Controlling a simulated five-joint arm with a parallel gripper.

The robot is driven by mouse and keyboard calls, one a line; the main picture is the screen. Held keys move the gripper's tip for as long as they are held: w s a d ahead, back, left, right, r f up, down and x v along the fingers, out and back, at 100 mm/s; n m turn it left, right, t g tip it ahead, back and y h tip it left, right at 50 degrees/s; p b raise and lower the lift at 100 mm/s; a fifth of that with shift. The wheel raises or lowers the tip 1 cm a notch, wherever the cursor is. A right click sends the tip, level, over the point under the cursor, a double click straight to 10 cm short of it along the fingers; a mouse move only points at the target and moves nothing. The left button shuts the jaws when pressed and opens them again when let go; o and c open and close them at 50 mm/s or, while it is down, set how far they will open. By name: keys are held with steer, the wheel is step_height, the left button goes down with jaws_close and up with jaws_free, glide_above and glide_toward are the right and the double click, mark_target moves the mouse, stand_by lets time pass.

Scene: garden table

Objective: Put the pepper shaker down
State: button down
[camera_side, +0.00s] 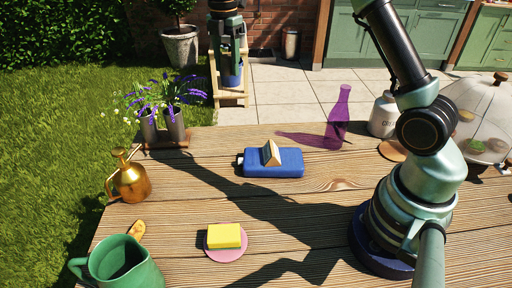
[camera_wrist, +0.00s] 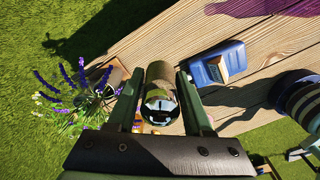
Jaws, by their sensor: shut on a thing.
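In the wrist view my gripper (camera_wrist: 158,85) is shut on the pepper shaker (camera_wrist: 160,92). The shaker is a dark cylinder with a shiny, metal-like near end, held between the two green fingers. It is held in the air, with grass and the edge of the wooden table beyond it. The wooden table (camera_side: 315,212) shows bare planks there. How high the shaker is above the table I cannot tell.
The blue bottle (camera_side: 285,162) lies with a small wedge-shaped thing (camera_side: 271,152) on it. Around stand lavender pots (camera_side: 174,125), a brass can (camera_side: 131,180), a green jug (camera_side: 122,265), a yellow sponge (camera_side: 224,235) on a pink plate, and a purple bottle (camera_side: 338,118). Planks right of the sponge are clear.

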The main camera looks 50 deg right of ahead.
glide_above(214, 141)
step_height(214, 141, down, 20)
steer(key=shift+f, duration=0.15)
stand_by(0.5)
steer(key=shift+f, duration=0.15)
steer(key=shift+c, duration=1.5)
jaws_free()
